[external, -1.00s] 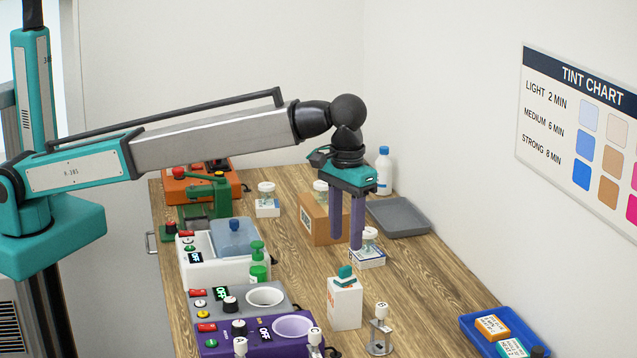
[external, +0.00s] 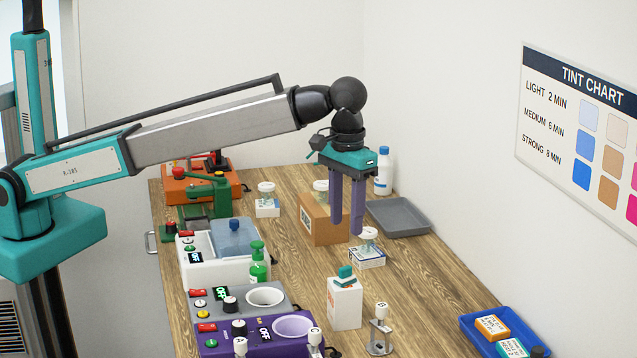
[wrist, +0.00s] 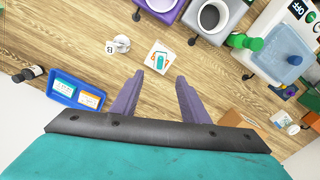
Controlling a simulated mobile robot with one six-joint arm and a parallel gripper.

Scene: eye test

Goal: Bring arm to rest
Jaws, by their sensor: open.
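My gripper (external: 346,228) hangs from my teal arm, pointing down above the middle of the wooden bench. Its two purple fingers are apart with nothing between them. In the wrist view the gripper (wrist: 168,82) shows both fingers spread over bare wood. A white carton with a teal top (external: 344,303) stands nearer the camera, apart from the fingers; it also shows in the wrist view (wrist: 155,61).
A cardboard box (external: 318,231) stands left of the fingers. A grey tray (external: 400,231) and a white bottle (external: 383,180) are at the back right. Machines line the left side, including a purple one (external: 240,345). A blue tray (external: 471,325) lies front right. The air above the bench is clear.

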